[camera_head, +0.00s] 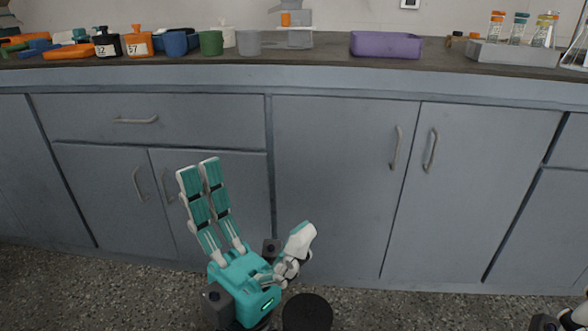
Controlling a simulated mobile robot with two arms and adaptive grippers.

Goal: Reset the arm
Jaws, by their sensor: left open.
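My left gripper (250,200) is at the lower middle, in front of the grey cabinet doors. It is teal and white, with two long fingers pointing up and a thumb set apart on the right. It is open and empty, touching nothing that I can see. A small dark and white part at the bottom right corner looks like a piece of my right arm or gripper; most of it is outside the view.
A dark countertop (310,52) runs along the back above the grey cabinets (330,180). On it stand a purple bin (386,45), a green cup (211,43), a blue cup (176,43), orange containers and a grey rack (512,53) near flasks.

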